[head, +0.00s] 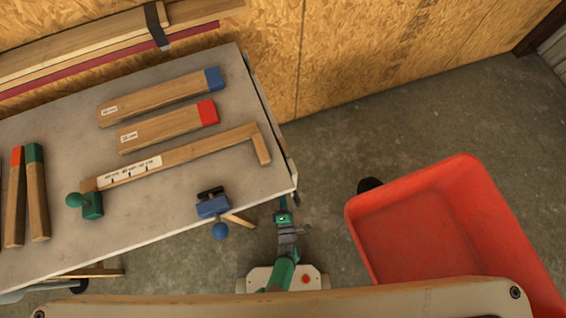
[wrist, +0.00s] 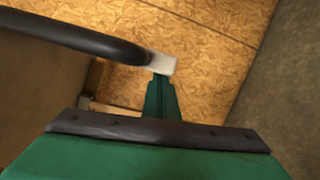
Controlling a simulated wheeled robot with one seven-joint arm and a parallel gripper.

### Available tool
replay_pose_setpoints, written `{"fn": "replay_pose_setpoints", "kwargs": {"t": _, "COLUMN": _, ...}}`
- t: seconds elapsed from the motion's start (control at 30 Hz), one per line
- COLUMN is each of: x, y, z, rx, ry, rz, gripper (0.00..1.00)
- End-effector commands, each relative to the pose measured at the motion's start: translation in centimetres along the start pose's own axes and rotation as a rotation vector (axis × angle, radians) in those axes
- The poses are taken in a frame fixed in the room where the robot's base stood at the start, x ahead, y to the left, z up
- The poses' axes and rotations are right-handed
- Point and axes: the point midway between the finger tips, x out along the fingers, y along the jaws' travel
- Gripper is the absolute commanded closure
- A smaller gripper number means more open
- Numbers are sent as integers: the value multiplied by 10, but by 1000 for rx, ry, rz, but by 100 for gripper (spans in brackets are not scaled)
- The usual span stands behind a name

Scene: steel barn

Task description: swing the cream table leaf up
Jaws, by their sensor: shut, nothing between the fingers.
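The table (head: 190,190) has a pale grey-cream top and stands at the left in the head view. Along its right side a narrow strip (head: 268,112) with a dark edge shows beyond the top; it seems to be the leaf hanging down, its face mostly hidden. My green gripper (head: 282,203) is low beside the table's front right corner, with its tip close to that edge. In the wrist view my gripper (wrist: 161,80) is shut and empty. Its tip meets or overlaps a pale end beside a dark curved bar (wrist: 75,35); I cannot tell if they touch.
Wooden blocks (head: 160,95), an L-shaped wooden piece (head: 190,155) and a blue clamp (head: 213,206) lie on the table. A red bin (head: 430,225) stands on the floor at right. Bare concrete floor (head: 350,130) lies between; a chipboard wall (head: 340,50) is behind.

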Motion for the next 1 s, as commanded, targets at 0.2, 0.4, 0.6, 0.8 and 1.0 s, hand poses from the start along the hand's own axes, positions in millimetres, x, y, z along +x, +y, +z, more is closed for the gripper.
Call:
{"fn": "replay_pose_setpoints", "kwargs": {"t": 0.2, "x": 42, "y": 1, "z": 2, "rx": -1, "ry": -1, "rz": 2, "gripper": 100}}
{"fn": "replay_pose_setpoints", "kwargs": {"t": 0.4, "x": 47, "y": 0, "z": 27, "rx": -1, "ry": -1, "rz": 1, "gripper": 100}}
{"fn": "replay_pose_setpoints", "kwargs": {"t": 0.6, "x": 50, "y": 0, "z": 37, "rx": 0, "ry": 1, "rz": 1, "gripper": 100}}
{"fn": "replay_pose_setpoints", "kwargs": {"t": 0.8, "x": 50, "y": 0, "z": 39, "rx": 0, "ry": 0, "rz": 0, "gripper": 100}}
{"fn": "replay_pose_setpoints", "kwargs": {"t": 1.0, "x": 50, "y": 0, "z": 40, "rx": -3, "ry": 1, "rz": 1, "gripper": 100}}
